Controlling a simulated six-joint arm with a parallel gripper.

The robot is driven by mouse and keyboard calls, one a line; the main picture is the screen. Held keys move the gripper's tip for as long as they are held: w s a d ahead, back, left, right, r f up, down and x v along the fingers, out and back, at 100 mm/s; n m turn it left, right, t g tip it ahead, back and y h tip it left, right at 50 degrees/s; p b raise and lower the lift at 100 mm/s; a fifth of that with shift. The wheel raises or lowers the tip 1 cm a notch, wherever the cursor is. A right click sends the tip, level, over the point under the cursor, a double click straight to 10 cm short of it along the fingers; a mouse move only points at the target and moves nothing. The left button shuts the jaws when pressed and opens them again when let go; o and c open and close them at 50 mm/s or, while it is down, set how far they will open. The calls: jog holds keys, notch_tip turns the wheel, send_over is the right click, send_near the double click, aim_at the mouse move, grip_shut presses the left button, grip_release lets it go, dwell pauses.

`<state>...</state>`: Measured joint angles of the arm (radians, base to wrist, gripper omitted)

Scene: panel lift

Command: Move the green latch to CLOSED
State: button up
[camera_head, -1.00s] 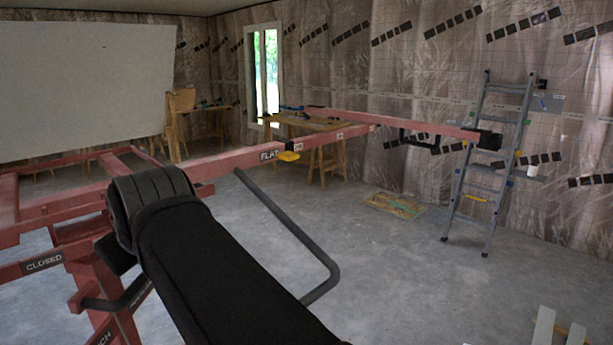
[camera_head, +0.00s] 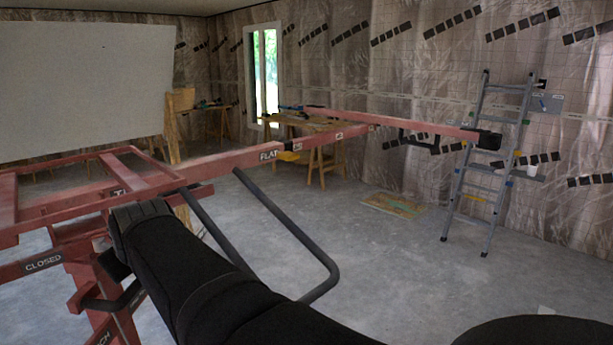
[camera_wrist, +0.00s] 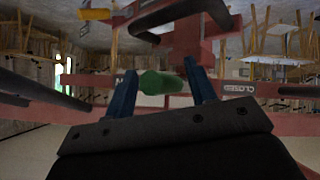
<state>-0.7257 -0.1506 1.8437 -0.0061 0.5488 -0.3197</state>
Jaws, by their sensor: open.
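The green latch (camera_wrist: 162,83) shows in the wrist view as a short green cylinder, roughly level in the picture. My gripper (camera_wrist: 161,78) is open, with one blue finger on each side of the latch's ends. Whether the fingers touch it I cannot tell. A CLOSED label (camera_wrist: 238,88) is on the red bar to the right of the latch. In the head view the CLOSED label (camera_head: 43,263) is on the red lift frame at the lower left. My dark arm hides the latch and gripper there.
The red panel lift (camera_head: 232,161) fills the left, its long beam reaching right. A bent dark bar (camera_head: 330,268) is close beside my arm. A ladder (camera_head: 470,197) leans on the far wall. The floor at right is mostly clear.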

jog(key=shift+c, duration=0.4)
jog(key=c, duration=0.5)
jog(key=shift+s, duration=0.1)
jog(key=shift+s+a, duration=0.25)
jog(key=shift+s, duration=0.55)
jog(key=shift+s+a, duration=0.45)
jog(key=shift+s, duration=0.2)
